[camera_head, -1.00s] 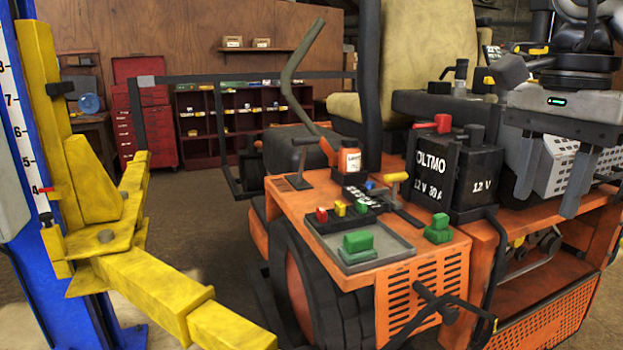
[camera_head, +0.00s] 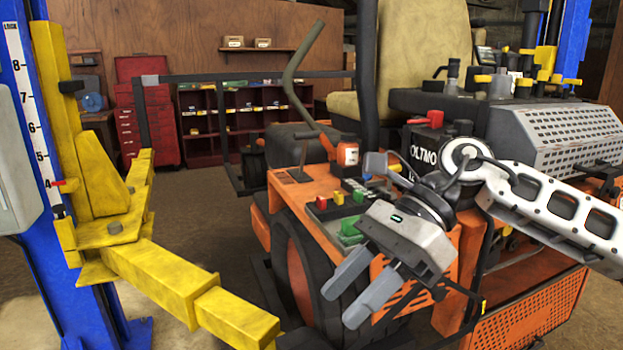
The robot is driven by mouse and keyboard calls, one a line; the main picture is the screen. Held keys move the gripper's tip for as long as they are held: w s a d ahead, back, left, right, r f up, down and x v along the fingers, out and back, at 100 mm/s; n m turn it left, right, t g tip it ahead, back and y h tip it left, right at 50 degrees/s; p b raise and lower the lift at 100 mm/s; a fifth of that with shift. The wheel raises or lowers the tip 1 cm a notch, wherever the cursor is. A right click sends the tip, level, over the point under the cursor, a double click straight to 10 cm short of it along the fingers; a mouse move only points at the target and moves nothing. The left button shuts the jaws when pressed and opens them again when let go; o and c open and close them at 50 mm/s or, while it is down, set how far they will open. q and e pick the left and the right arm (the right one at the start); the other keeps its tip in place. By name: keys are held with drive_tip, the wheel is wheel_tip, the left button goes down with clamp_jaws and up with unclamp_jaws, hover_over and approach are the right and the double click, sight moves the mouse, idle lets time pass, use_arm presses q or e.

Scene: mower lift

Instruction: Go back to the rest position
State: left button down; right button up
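My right gripper (camera_head: 340,306) hangs in front of the orange mower (camera_head: 525,318), over its front wheel and slotted panel. Its two grey fingers point down and to the left, with a gap between them and nothing held. My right arm comes in from the right edge and covers part of the black battery box and the control deck. My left gripper is not in view.
The yellow lift arm (camera_head: 160,285) reaches out from the blue lift post (camera_head: 75,270) at left. A red tool cabinet (camera_head: 148,125) and shelves stand behind. Floor shows between lift and mower.

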drive_tip(key=a+m+t+y, duration=0.1)
drive_tip(key=a+m+y, duration=0.8)
drive_tip(key=m+y, duration=0.3)
drive_tip(key=w+d+f+m+t+h, duration=0.35)
drive_tip(key=f+m+t, duration=0.25)
drive_tip(key=m+t, duration=0.55)
drive_tip(key=w+d+f+m+t+h, duration=0.3)
drive_tip(key=f+m+t, duration=0.45)
drive_tip(key=m, duration=0.75)
drive_tip(key=s+d+f+m+g+h, duration=0.1)
drive_tip(key=s+d+f+m+h, duration=0.3)
drive_tip(key=f, duration=0.4)
drive_tip(key=s+d+f+m+g+h, duration=0.2)
drive_tip(key=s+d+f+m+h, duration=0.2)
drive_tip(key=s+f+m, duration=0.3)
drive_tip(key=s+d+f+m+g+h, duration=0.2)
drive_tip(key=s+d+f+m+h, duration=0.2)
drive_tip(key=f, duration=0.6)
drive_tip(key=shift+s+d+m, duration=0.65)
drive_tip(key=shift+s, duration=0.4)
drive_tip(key=shift+f, duration=0.1)
